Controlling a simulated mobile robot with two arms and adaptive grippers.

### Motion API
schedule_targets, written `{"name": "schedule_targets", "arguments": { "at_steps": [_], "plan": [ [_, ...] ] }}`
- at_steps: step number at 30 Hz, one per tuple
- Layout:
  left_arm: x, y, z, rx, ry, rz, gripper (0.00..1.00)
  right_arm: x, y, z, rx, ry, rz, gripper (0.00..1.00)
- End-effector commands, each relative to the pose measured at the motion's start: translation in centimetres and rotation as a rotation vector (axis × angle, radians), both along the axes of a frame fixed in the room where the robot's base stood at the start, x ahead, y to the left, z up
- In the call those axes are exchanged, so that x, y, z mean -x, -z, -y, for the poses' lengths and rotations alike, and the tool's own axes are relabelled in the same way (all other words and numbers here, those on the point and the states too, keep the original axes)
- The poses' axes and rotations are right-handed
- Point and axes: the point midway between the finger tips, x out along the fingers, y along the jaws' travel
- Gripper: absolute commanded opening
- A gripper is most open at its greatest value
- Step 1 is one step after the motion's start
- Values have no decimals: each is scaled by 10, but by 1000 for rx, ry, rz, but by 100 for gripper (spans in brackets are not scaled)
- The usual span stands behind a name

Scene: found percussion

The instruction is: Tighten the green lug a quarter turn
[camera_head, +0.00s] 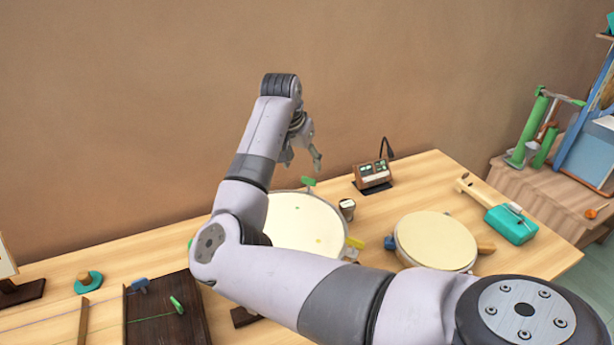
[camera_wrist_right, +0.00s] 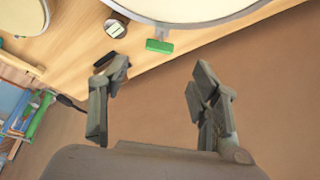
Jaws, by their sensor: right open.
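The green lug (camera_head: 309,182) sticks up at the far rim of the larger cream drum (camera_head: 305,222) in the head view. It also shows in the right wrist view (camera_wrist_right: 159,46), below the drum's rim (camera_wrist_right: 205,22). My right gripper (camera_head: 301,162) is above the far side of the drum, close to the lug in the picture but apart from it. In the wrist view its two fingers (camera_wrist_right: 158,95) are spread with nothing between them, and the lug lies beyond the fingertips. My right arm hides the drum's left part. My left gripper is not in view.
A yellow lug (camera_head: 355,243) is on the drum's near right rim. A small cup (camera_head: 347,207) and a dark device with a display (camera_head: 372,175) stand to the right. A smaller drum (camera_head: 436,240) and a teal-ended instrument (camera_head: 511,225) sit further right. The wall (camera_head: 130,120) rises behind the table.

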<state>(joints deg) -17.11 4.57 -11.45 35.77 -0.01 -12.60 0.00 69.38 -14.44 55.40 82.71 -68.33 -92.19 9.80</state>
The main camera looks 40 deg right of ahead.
Motion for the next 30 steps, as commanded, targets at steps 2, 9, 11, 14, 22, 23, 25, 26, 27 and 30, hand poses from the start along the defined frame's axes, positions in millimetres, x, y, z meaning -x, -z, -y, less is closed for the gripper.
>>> {"name": "schedule_targets", "arguments": {
  "at_steps": [2,9,11,14,22,23,25,26,27,30],
  "plan": [
    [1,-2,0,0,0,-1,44,-2,16,6,-2,0,-3,57],
    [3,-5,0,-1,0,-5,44,-9,56,22,-1,-1,-2,57],
    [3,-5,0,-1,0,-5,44,-10,63,24,-1,-1,-2,57],
    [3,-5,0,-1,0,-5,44,-11,71,27,-1,-1,-1,57],
    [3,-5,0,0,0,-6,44,-12,75,29,-1,1,1,57],
    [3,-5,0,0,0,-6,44,-12,75,29,-1,1,1,57],
    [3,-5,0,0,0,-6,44,-12,75,29,-1,1,1,56],
    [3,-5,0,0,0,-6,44,-12,75,29,-1,1,1,54],
    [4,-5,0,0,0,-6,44,-12,75,29,-1,1,1,51],
    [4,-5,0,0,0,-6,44,-12,75,28,-1,1,1,45]
  ]
}}
